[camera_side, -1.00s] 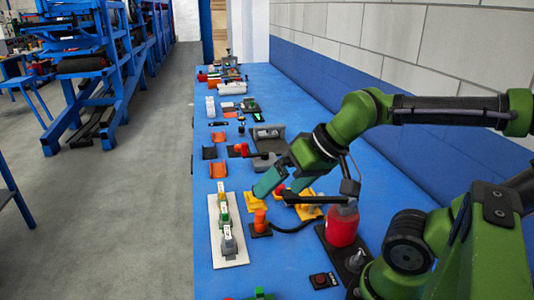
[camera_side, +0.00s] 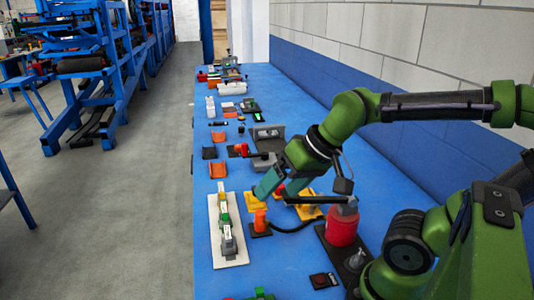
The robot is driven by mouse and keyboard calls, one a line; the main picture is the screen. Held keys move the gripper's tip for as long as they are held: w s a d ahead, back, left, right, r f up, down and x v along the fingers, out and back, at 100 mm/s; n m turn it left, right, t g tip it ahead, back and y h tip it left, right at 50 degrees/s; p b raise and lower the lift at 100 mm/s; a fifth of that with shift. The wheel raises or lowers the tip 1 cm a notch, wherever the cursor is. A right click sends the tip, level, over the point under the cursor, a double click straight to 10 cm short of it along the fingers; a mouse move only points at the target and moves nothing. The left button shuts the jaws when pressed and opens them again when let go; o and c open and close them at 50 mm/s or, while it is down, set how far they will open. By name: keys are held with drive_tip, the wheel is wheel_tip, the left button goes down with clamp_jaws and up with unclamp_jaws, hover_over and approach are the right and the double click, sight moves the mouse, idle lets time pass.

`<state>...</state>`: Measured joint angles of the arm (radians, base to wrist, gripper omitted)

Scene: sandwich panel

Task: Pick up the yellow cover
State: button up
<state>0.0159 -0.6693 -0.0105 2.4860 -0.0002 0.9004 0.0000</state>
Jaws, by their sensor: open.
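A yellow part (camera_side: 252,203), likely the yellow cover, lies on the blue table right of the white board. My gripper (camera_side: 264,192), with teal fingers, is pointed down and to the left just over this part. The fingers partly hide it, and I cannot tell whether they touch it. My gripper is open. A second yellow piece (camera_side: 309,212) lies to the right under my gripper's wrist and is partly covered.
A white board (camera_side: 227,250) with several coloured blocks is at the left. An orange cylinder (camera_side: 260,219) on a black base stands just in front of the gripper. A red bottle (camera_side: 342,227) stands at the right. Orange holders (camera_side: 218,169) lie farther back.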

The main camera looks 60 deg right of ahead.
drive_tip(key=w+d+m+g, duration=0.2)
drive_tip(key=w+d+m, duration=0.25)
drive_tip(key=w, duration=0.35)
drive_tip(key=m+g+h, duration=0.2)
drive_tip(key=m+g, duration=0.3)
drive_tip(key=m, duration=1.3)
hover_over(255, 188)
wheel_tip(255, 188, down, 5)
wheel_tip(255, 188, down, 11)
drive_tip(key=shift+w+d, duration=0.1)
drive_tip(key=shift+w, duration=0.05)
drive_tip(key=shift+f, duration=2.8)
drive_tip(key=c, duration=1.2)
drive_tip(key=shift+r, duration=0.1)
